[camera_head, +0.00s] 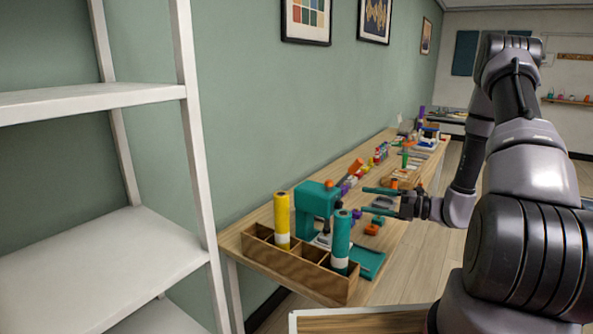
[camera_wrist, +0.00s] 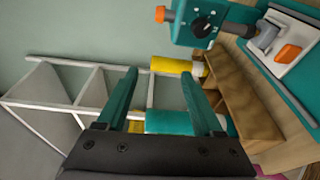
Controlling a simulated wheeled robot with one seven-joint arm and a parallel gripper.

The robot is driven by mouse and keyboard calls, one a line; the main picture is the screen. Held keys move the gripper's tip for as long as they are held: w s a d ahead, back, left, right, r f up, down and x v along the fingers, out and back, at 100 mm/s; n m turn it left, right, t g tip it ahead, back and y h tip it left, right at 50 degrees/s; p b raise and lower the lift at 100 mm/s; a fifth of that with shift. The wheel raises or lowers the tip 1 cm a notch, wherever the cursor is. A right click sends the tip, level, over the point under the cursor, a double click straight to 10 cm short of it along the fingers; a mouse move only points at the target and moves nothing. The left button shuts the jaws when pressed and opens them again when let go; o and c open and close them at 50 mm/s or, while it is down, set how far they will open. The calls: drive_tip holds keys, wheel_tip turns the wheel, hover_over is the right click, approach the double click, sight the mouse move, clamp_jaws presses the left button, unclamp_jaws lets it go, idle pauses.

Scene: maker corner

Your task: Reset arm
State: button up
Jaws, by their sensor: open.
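My gripper (camera_head: 380,201) is open, with its two teal fingers apart and nothing between their tips. In the head view it is over the long wooden table (camera_head: 237,241), just right of a teal machine (camera_head: 311,208). In the wrist view the gripper (camera_wrist: 157,82) reaches up from the bottom. A teal cylinder (camera_wrist: 180,122) and a yellow cylinder (camera_wrist: 172,66) show beyond and beside its fingers. My arm is bent and extends from the right side of the head view toward the table.
A wooden divided box (camera_head: 305,274) holds the yellow roll (camera_head: 282,222) and teal roll (camera_head: 341,242) upright at the table's near end. White shelves (camera_head: 95,262) stand at left. Several small coloured items line the table farther back. Open floor (camera_head: 425,262) lies right of the table.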

drive_tip(key=s+a+r+n+g+h, duration=0.35)
drive_tip(key=s+r+n, duration=0.25)
drive_tip(key=r+n, duration=0.3)
drive_tip(key=s+a+r+n+g+h, duration=0.25)
drive_tip(key=s+r+n+g, duration=0.2)
drive_tip(key=r+n, duration=0.5)
drive_tip(key=s+d+r+n+t+h, duration=0.3)
drive_tip(key=s+r+n+t+h, duration=0.1)
drive_tip(key=n, duration=0.4)
drive_tip(key=s+d+r+n+t+h, duration=0.3)
drive_tip(key=s+r+n+t+h, duration=0.1)
drive_tip(key=s+r+n, duration=0.3)
drive_tip(key=shift+r+n, duration=0.75)
drive_tip(key=shift+n, duration=0.5)
